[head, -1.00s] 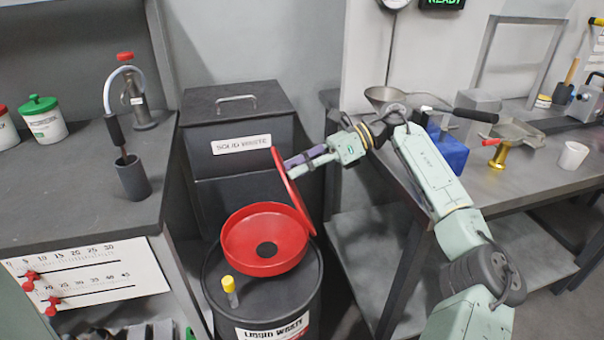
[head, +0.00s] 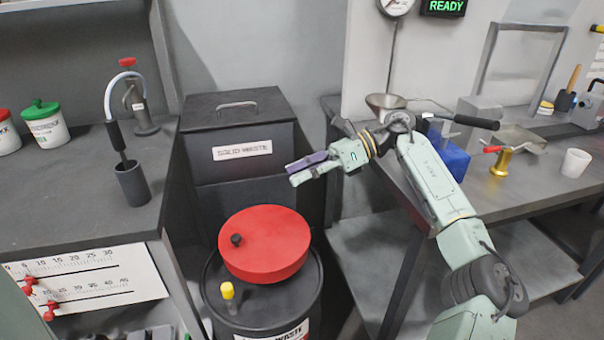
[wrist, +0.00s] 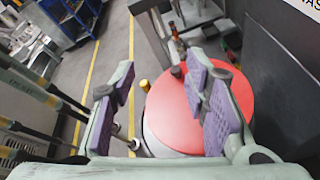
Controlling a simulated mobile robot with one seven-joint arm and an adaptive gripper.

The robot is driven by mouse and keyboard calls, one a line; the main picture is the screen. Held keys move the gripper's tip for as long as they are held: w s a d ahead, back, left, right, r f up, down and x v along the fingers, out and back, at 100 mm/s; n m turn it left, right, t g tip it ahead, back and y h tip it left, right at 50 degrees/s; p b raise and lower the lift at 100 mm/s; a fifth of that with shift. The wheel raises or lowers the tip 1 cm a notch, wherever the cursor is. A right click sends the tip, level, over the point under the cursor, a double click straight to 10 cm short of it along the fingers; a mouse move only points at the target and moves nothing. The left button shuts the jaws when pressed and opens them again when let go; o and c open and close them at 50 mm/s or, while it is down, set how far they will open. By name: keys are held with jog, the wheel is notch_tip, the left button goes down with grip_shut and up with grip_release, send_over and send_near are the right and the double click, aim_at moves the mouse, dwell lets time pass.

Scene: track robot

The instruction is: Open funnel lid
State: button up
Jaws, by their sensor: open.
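The red funnel lid (head: 268,243) lies shut over the funnel on top of the black liquid waste drum (head: 260,312). A small dark knob (head: 236,240) sits near the lid's left edge. My gripper (head: 291,174) is above and to the right of the lid, apart from it, and holds nothing. In the wrist view, the round red lid (wrist: 178,110) shows beyond and between the open purple-padded fingers (wrist: 160,100). The inside of the funnel is hidden under the lid.
A yellow-capped vial (head: 228,291) stands on the drum in front of the funnel. The dark solid waste bin (head: 240,165) stands behind. A counter (head: 75,190) is on the left and a metal workbench (head: 400,180) on the right.

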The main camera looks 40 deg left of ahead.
notch_tip(320, 180, up, 10)
dwell(0.6)
dwell(0.4)
